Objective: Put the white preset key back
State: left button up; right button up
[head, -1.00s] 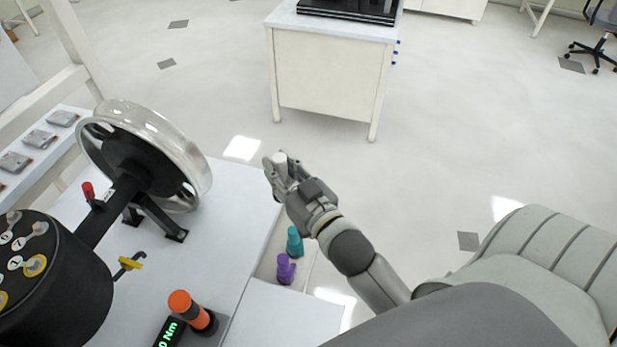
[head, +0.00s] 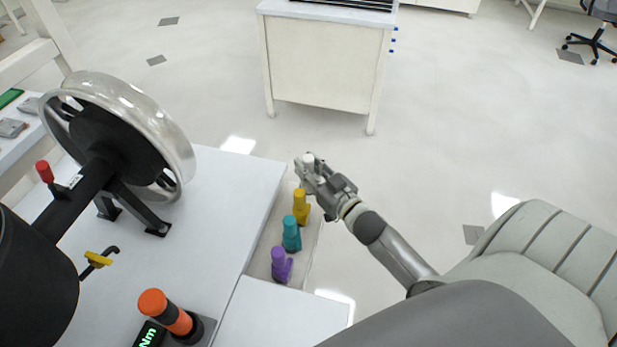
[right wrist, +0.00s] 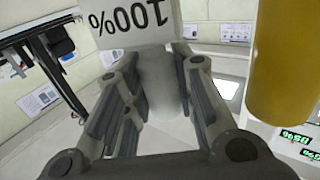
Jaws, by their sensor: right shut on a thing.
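My right gripper (head: 312,176) is shut on the white preset key (head: 309,161). It holds the key up at the far end of the key rack (head: 311,244), beyond the yellow key (head: 300,207). In the right wrist view the white key (right wrist: 157,85) stands between the fingers, with a pale label reading 100% (right wrist: 132,22) behind its top. The yellow key (right wrist: 283,60) looms close at the right there. The teal key (head: 291,234) and purple key (head: 281,265) stand in the rack. Whether the white key touches the rack is hidden. My left gripper is out of view.
The bench (head: 220,195) left of the rack carries a large handwheel (head: 165,120), a black drum (head: 35,275), a yellow-handled crank (head: 98,259) and an orange-topped tool (head: 165,308) by a green display. A cabinet (head: 322,65) stands beyond open floor.

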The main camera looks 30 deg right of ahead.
notch_tip(320, 180, down, 3)
jog(key=shift+f+b, duration=0.2)
jog(key=shift+b, duration=0.1)
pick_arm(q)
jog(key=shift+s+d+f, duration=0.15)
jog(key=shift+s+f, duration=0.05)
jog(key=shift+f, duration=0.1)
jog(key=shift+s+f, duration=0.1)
pick_arm(e)
jog(key=shift+f, duration=0.1)
jog(key=o, duration=1)
jog(key=shift+f, duration=0.1)
jog(key=shift+c, duration=0.2)
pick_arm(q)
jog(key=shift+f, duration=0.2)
pick_arm(e)
jog(key=s, duration=1.2)
jog(key=shift+d+r, duration=0.25)
jog(key=shift+d, duration=0.05)
